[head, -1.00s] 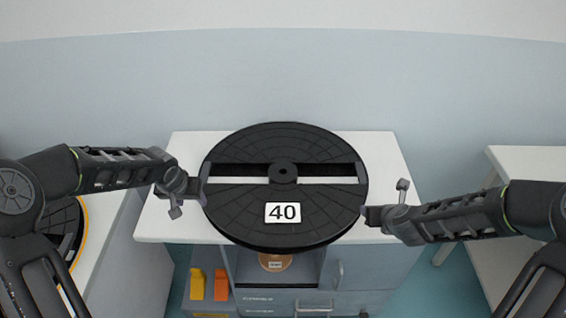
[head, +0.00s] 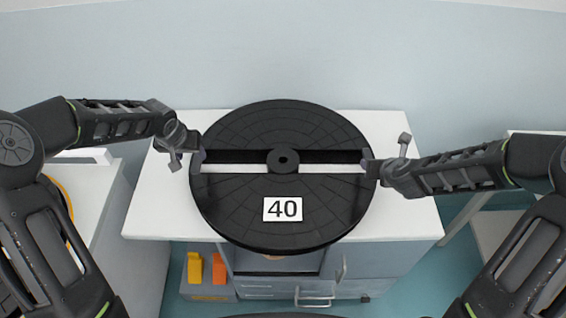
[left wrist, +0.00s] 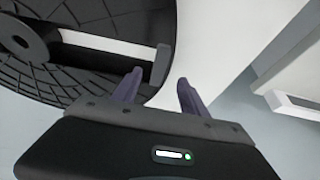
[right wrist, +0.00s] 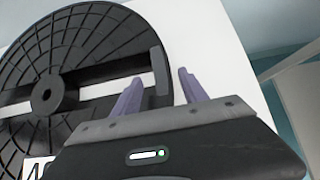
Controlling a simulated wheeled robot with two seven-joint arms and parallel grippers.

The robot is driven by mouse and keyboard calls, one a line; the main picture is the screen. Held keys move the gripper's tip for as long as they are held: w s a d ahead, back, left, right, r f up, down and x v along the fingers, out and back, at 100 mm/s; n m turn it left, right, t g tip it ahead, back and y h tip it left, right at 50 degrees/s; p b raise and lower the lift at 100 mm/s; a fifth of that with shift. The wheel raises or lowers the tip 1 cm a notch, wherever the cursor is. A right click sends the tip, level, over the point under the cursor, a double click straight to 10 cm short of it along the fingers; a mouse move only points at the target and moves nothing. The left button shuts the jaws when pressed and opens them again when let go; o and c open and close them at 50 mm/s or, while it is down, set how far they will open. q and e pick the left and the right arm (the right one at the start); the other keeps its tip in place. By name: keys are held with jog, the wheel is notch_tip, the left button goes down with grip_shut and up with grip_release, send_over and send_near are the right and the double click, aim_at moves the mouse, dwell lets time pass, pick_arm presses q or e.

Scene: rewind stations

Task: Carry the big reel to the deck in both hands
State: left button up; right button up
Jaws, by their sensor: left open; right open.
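The big reel (head: 280,212) is a wide black disc with a "40" label, a central hub and a slot across its middle. It lies flat on a white-topped cabinet (head: 150,215). My left gripper (head: 199,160) is open at the reel's left rim, by the slot's end. In the left wrist view its fingers (left wrist: 158,80) stand on either side of an upright grey bar (left wrist: 161,64) at the rim. My right gripper (head: 372,168) is open at the right rim. Its fingers (right wrist: 161,78) likewise flank a bar (right wrist: 159,70). I cannot tell which surface is the deck.
A white table (head: 95,190) at left bears a yellow-edged item (head: 62,195), mostly behind my arm. Another pale table (head: 495,235) stands at right. Orange blocks (head: 194,268) sit low by the cabinet's drawers (head: 280,289). A plain wall is behind.

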aim_at(196, 161)
pick_arm(q)
jog(key=x, duration=0.7)
jog(key=shift+w+f, duration=0.1)
jog(key=shift+f, duration=0.2)
pick_arm(e)
jog(key=x, duration=0.7)
jog(key=shift+w+f, duration=0.25)
pick_arm(q)
jog(key=shift+c, duration=0.3)
pick_arm(e)
jog(key=shift+c, duration=0.3)
pick_arm(q)
grip_shut()
pick_arm(e)
grip_shut()
pick_arm(q)
jog(key=shift+r, duration=0.15)
pick_arm(e)
jog(key=shift+r, duration=0.1)
